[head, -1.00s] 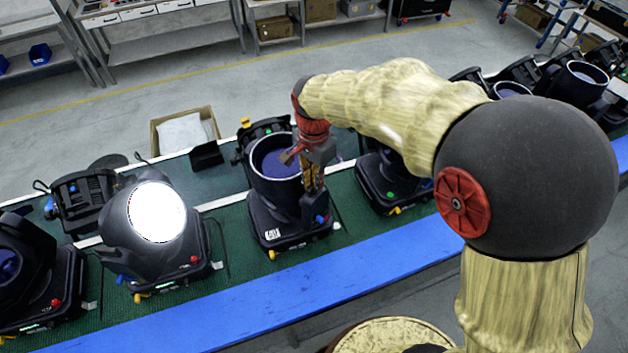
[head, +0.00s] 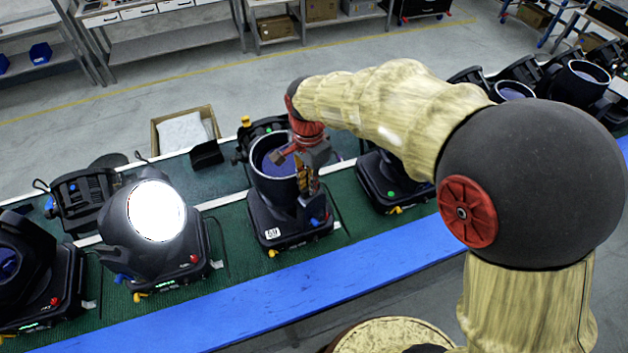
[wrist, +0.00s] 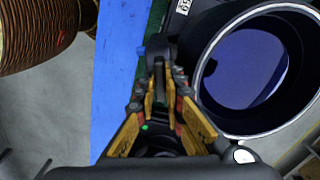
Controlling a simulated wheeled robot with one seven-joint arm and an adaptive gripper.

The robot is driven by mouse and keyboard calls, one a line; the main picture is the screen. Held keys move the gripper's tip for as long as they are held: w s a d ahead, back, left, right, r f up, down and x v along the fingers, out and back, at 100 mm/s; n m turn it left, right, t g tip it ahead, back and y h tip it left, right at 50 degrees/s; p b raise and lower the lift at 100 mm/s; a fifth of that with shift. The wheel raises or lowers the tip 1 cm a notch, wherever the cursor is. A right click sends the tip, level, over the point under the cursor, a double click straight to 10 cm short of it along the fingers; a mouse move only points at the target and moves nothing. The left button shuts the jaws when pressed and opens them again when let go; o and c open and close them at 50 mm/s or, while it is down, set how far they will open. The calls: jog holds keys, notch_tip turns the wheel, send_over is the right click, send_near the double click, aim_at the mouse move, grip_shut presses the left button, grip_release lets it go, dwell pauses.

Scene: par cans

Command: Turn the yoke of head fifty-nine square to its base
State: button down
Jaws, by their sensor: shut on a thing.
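Head fifty-nine stands on the green belt in the middle of the head view, its lens barrel (head: 274,168) facing up. Its black base (head: 290,240) bears a white 59 label (head: 272,233). My gripper (head: 308,188) is at the barrel's right side, shut on the near arm of the yoke. In the wrist view my gripper's yellow-sided fingers (wrist: 168,85) close around the dark yoke arm (wrist: 160,48), with the lens barrel (wrist: 250,70) to the right. The yoke looks slightly turned against the base; the fingers partly hide it.
A lit head (head: 158,215) stands to the left and another head (head: 392,185) to the right, close on the belt. A blue strip (head: 220,310) runs along the near edge. A cardboard box (head: 185,130) stands behind the belt.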

jog(key=shift+s+a+m+b, duration=0.1)
jog(key=shift+s+a+m, duration=0.15)
jog(key=shift+a+m, duration=0.4)
jog(key=shift+s+a+m+b, duration=0.1)
jog(key=shift+s+a+m, duration=0.2)
jog(key=shift+a+m, duration=0.3)
jog(key=shift+s+a+m+b, duration=0.1)
jog(key=shift+s+a+m, duration=0.15)
jog(key=shift+a+m, duration=0.4)
jog(key=c, duration=2.2)
grip_release()
jog(key=shift+o, duration=0.2)
jog(key=shift+r, duration=0.1)
notch_tip(320, 180, up, 12)
